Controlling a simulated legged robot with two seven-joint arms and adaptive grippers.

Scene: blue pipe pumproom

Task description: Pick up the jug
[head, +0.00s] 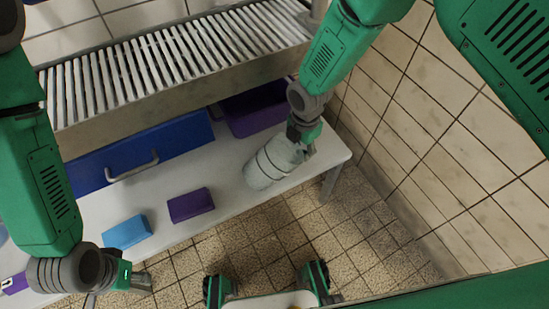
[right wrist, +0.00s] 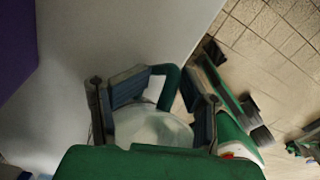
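I cannot tell whether the fingers touch the handle. My left gripper (head: 118,288) is open and empty at the lower left, near the bench's front edge.
On the white bench (head: 235,190) lie a light blue block (head: 127,231), a purple block (head: 190,205), a blue case with a handle (head: 140,157) and a purple bin (head: 250,112). A slatted rack (head: 180,55) hangs above the back. A tiled wall (head: 430,130) bounds the right.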

